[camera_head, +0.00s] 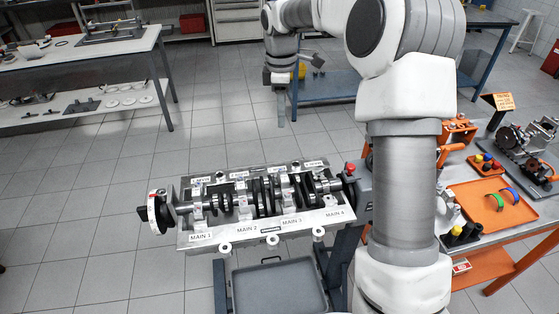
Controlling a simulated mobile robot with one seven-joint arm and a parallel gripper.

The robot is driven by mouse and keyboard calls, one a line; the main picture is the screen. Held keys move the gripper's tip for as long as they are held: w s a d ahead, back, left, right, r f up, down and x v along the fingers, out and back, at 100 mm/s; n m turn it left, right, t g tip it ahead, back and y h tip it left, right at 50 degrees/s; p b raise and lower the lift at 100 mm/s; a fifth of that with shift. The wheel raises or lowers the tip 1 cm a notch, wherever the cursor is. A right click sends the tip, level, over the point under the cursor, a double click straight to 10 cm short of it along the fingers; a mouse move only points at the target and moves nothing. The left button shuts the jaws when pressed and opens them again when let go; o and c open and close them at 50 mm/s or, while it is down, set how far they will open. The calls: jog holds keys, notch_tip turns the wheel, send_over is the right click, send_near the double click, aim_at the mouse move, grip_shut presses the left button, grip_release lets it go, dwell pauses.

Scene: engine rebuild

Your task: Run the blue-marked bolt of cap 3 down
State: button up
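The engine block (262,237) sits on a stand with a crankshaft (222,203) lying along it. Its front edge carries labels MAIN 1 to MAIN 4. The MAIN 3 label (292,220) marks the area of cap 3, right of the middle. I cannot make out a blue-marked bolt at this size. My gripper (281,122) points down in the air, beyond the back edge of the block in the picture. It is seen edge-on as one narrow grey shape. I cannot tell whether its fingers are apart or hold something.
A grey tray (248,298) is below the block. At right, a bench holds an orange tray (522,215) with a green and a blue curved piece, and small coloured parts. A white table (60,62) is at left, a blue-framed bench (325,88) behind. The floor between is clear.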

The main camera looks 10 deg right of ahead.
aim_at(281, 170)
jog(key=shift+n, duration=0.4)
jog(key=f, duration=1.3)
jog(key=w+f+b, duration=0.1)
jog(key=f, duration=0.5)
jog(key=shift+w+d+f, duration=0.1)
jog(key=shift+f, duration=0.05)
grip_shut()
